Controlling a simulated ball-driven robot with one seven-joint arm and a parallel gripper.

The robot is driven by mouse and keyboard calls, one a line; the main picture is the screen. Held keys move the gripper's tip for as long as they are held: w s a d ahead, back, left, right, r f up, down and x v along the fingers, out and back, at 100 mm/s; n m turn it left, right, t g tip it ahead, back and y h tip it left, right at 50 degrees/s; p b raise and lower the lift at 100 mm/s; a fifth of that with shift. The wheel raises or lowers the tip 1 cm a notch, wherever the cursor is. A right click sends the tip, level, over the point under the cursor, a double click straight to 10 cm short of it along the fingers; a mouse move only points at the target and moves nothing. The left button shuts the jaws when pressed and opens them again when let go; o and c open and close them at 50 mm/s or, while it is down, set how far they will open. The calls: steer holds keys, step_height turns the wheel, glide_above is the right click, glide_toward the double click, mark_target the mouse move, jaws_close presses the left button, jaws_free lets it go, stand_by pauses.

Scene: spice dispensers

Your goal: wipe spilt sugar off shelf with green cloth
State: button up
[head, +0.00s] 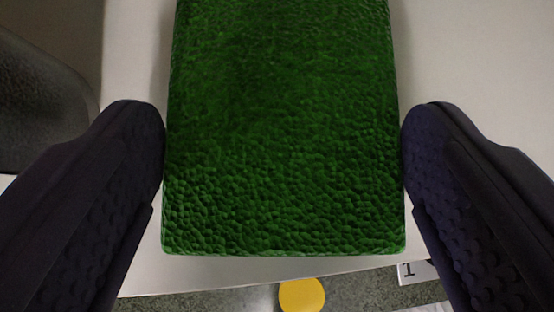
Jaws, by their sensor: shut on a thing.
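The green cloth (283,150) is a thick, pebbled rectangular block in the middle of the head view. My gripper (284,145) is shut on it, with one dark finger pressed against its left side and one against its right. The cloth lies over the pale shelf (470,65); I cannot tell whether it touches the surface. No spilt sugar shows on the visible shelf, and the area under the cloth is hidden.
A dark rounded object (38,110) stands at the left edge. Below the shelf's front edge are a speckled grey surface (215,302), a yellow disc (302,295) and a white label with a "1" (417,271). The shelf right of the cloth is clear.

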steer(key=shift+d+f, duration=0.15)
steer(key=shift+d, duration=0.9)
steer(key=shift+a+r+p, duration=0.1)
steer(key=shift+r+p, duration=1.1)
steer(key=shift+r, duration=0.95)
steer(key=shift+s+f+b, duration=0.1)
steer(key=shift+s+b, duration=0.1)
steer(key=shift+b, duration=0.15)
steer(key=s+b, duration=1.5)
steer(key=s, duration=0.4)
steer(key=shift+s, duration=0.35)
